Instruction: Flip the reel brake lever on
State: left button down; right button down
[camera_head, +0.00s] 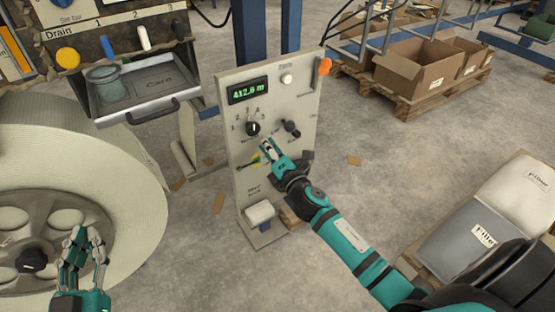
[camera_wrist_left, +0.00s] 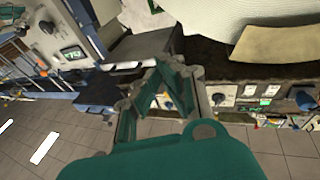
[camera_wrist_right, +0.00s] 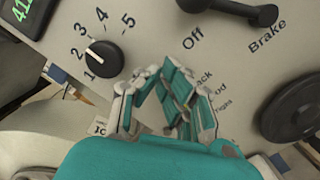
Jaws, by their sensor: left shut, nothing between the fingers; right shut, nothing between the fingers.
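The grey control panel (camera_head: 241,115) stands upright in the head view. A black lever (camera_head: 290,128), which I take as the reel brake lever, is on its right half. In the right wrist view the lever (camera_wrist_right: 230,9) is at the top edge, partly cut off, above the labels "Off" and "Brake"; its exact setting is unclear. My right gripper (camera_head: 266,147) is shut and empty in front of the panel, below and left of the lever, apart from it. It also shows in the right wrist view (camera_wrist_right: 165,80). My left gripper (camera_head: 84,240) is shut and empty in front of the large reel (camera_head: 145,190).
A black dial (camera_head: 253,128) numbered 1 to 5 sits left of the lever. The panel also has a green display (camera_head: 248,91), a white button (camera_head: 286,79) and an orange part (camera_head: 324,66). A tray (camera_head: 160,82) is at upper left. Cardboard boxes (camera_head: 415,70) stand behind.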

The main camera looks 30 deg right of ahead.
aim_at(292, 130)
jog(key=shift+w+d+r, duration=0.1)
jog(key=shift+w+d, duration=0.15)
jog(key=shift+w, duration=0.45)
jog(key=shift+s+d+r, duration=0.25)
jog(key=shift+s+d, duration=0.05)
jog(key=shift+d, duration=0.25)
jog(key=shift+s+d+r, duration=0.25)
jog(key=shift+s+d, duration=0.05)
jog(key=shift+d, duration=0.2)
jog(key=shift+s+d+r, duration=0.15)
jog(key=shift+d+r, duration=0.1)
jog(key=shift+d, duration=0.15)
pick_arm(q)
jog(key=shift+f, duration=0.1)
